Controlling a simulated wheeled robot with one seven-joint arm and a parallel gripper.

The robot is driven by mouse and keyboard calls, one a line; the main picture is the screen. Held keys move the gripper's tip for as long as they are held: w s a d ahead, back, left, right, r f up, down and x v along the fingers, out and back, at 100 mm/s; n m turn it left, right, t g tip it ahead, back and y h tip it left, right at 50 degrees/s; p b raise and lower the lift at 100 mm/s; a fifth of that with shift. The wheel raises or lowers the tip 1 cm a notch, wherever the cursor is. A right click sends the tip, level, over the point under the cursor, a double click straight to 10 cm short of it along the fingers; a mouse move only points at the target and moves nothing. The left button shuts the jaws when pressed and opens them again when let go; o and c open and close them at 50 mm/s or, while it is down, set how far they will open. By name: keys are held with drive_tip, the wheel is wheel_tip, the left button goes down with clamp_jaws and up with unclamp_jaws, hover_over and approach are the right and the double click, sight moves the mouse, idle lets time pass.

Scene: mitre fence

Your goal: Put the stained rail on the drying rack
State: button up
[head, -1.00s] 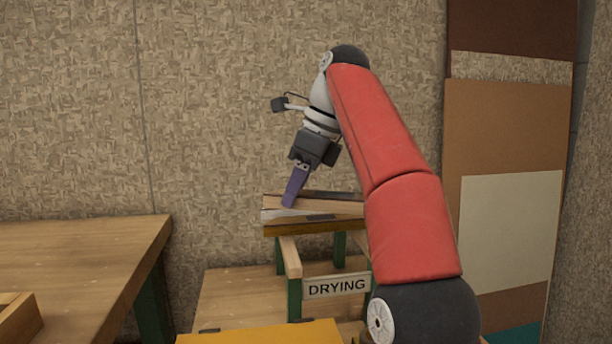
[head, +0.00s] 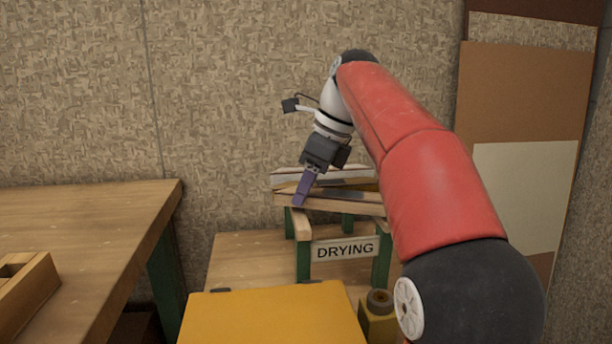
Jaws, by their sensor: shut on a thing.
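My gripper (head: 301,199), with purple fingers, is shut on a long light-wood rail (head: 345,206) with a darker patch on its upper face. The drying rack (head: 302,232) has green legs, wooden bars and a "DRYING" sign (head: 345,249). The held rail lies across the front of the rack's top, near its left end. I cannot tell whether it rests on the bars or is just above them. The fingers hide part of the rail, and my arm covers its right end.
A pale rail (head: 292,178) lies behind the held one on the rack, with a yellowish piece beside it. A workbench (head: 90,215) with a wooden tray (head: 28,285) stands at left.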

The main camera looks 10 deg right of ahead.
drive_tip(key=shift+f+b, duration=0.3)
drive_tip(key=shift+f, duration=0.3)
idle(0.4)
drive_tip(key=o, duration=1.2)
